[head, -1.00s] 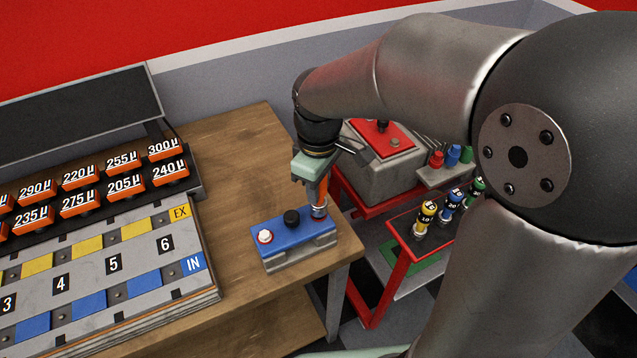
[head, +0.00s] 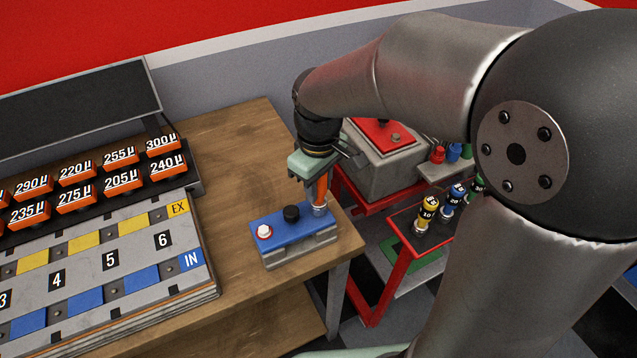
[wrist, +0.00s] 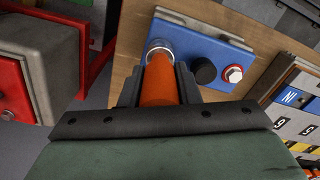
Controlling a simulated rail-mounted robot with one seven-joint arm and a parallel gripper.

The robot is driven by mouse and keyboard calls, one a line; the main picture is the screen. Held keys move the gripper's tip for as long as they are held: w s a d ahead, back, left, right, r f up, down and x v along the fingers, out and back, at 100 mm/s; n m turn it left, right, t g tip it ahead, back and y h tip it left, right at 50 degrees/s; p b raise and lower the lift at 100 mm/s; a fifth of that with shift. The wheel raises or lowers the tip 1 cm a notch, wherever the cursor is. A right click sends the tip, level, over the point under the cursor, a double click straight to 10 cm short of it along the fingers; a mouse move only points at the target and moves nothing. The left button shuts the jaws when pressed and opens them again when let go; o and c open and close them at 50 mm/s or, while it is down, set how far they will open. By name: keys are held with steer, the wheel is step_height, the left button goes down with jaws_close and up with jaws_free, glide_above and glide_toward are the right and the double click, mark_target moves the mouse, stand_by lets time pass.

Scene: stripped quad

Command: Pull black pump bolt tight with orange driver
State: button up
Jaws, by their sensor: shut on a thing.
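The orange driver (wrist: 160,82) is in my gripper (wrist: 158,92), which is shut on it; the driver also shows in the head view (head: 321,189). Its lower end is at a metal collar (wrist: 160,48) at one end of a blue-topped block (wrist: 205,40); how deep it sits is hidden. My gripper (head: 318,180) is above the block's right end in the head view. A round black knob (head: 291,213) stands mid-block, and it also shows in the wrist view (wrist: 205,70). I cannot tell any black pump bolt apart from it.
A white hex piece in a red ring (head: 264,231) is on the block's left end. The wooden bench (head: 240,150) is clear behind the block. A numbered rack (head: 110,262) stands left. A red cart (head: 400,270) with yellow and blue-topped tools stands right.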

steer(key=shift+m, duration=1.6)
steer(key=shift+r, duration=0.2)
steer(key=shift+r+p, duration=1.5)
steer(key=shift+r, duration=0.45)
